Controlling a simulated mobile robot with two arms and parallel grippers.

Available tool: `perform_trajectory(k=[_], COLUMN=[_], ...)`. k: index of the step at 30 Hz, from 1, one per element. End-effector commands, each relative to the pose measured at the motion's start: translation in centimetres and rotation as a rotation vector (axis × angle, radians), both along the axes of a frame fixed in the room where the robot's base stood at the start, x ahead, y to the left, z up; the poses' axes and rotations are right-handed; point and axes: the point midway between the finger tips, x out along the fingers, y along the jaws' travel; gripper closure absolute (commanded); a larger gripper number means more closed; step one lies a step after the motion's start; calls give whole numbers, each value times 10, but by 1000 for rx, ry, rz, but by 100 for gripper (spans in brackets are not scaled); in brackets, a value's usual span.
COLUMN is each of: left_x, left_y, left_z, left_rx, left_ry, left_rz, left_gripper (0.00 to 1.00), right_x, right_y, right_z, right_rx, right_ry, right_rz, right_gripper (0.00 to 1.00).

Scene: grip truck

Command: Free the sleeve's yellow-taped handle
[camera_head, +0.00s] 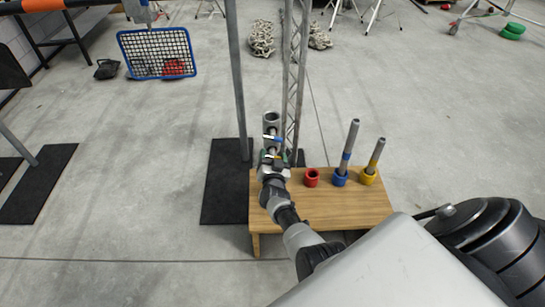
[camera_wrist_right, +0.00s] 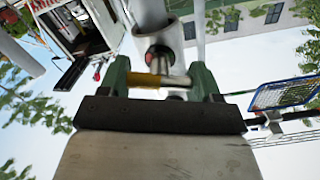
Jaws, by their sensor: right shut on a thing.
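The sleeve (camera_head: 272,118) is an upright grey tube beside the metal stand, behind the wooden bench. Short handles stick out of it, one with blue tape (camera_head: 270,138). In the right wrist view the sleeve (camera_wrist_right: 168,38) hangs down at the top centre, with a red-marked round end (camera_wrist_right: 153,53) near it. My right gripper (camera_head: 273,158) is at the sleeve's lower part. In the right wrist view its green fingers (camera_wrist_right: 163,80) are on both sides of the handle with yellow tape (camera_wrist_right: 145,80) and shut on it. My left gripper is out of view.
The wooden bench (camera_head: 290,218) carries a red cup (camera_head: 311,178), a blue cup (camera_head: 340,178) with a blue-banded rod, and a yellow cup (camera_head: 369,178) with a yellow-banded rod. A grey pole and lattice truss rise near the sleeve. Black mats lie left.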

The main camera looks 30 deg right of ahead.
Motion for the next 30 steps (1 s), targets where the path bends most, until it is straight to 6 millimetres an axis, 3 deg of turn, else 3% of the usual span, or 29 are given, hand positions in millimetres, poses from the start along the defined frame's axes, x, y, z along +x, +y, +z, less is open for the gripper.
perform_trajectory(k=[11,12,17,26,30], left_x=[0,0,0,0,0], left_y=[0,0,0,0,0], left_z=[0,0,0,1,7], left_rx=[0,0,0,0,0], left_ry=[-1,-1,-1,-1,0], left_rz=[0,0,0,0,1], left_gripper=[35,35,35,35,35], right_x=[1,1,0,-1,-13], right_y=[-1,-1,0,1,9], right_z=[1,2,1,1,1], right_rx=[-5,-5,-4,-3,-1], right_ry=[-2,-2,-1,1,2], right_rz=[-1,-1,-1,0,0], right_gripper=[60,35,11,11,11])
